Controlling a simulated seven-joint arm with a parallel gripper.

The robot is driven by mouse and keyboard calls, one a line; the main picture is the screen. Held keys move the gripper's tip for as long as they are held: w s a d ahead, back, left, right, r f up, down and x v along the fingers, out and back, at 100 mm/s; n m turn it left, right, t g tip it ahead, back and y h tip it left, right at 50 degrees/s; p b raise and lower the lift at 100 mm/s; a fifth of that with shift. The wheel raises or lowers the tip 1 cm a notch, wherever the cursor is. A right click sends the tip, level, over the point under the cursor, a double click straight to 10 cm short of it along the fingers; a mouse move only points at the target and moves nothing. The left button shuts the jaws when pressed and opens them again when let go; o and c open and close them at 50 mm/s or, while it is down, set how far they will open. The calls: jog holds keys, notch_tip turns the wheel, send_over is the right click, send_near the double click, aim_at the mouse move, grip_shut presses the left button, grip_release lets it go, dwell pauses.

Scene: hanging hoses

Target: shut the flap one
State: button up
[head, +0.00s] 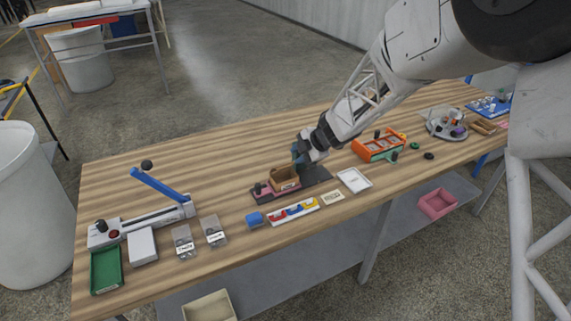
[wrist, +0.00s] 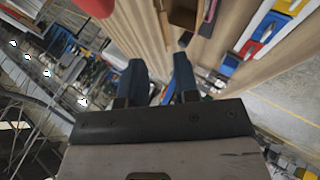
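A small brown open-topped box (head: 285,176) with a raised side stands on a pink-and-dark fixture (head: 262,191) near the middle of the bench. I take it to be the flap one; the flap's exact angle is too small to tell. The brown box also shows at the top of the wrist view (wrist: 183,14). My gripper (head: 297,153) is just behind and right of the box in the head view. In the wrist view its two blue fingers (wrist: 158,65) stand apart with nothing seen held between them. I cannot tell whether a finger touches the box.
On the wooden bench (head: 225,165), a blue-handled lever fixture (head: 160,186) stands at left and an orange-framed fixture (head: 378,149) at right. A tray of coloured pieces (head: 293,211) and a white tray (head: 355,180) lie in front. Bare wood lies left of the box.

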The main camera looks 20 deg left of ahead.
jog(key=shift+a+f, duration=0.1)
jog(key=shift+f, duration=0.05)
jog(key=shift+a+f, duration=0.1)
jog(key=shift+f, duration=0.05)
jog(key=shift+x, duration=3.7)
jog(key=shift+c, duration=0.2)
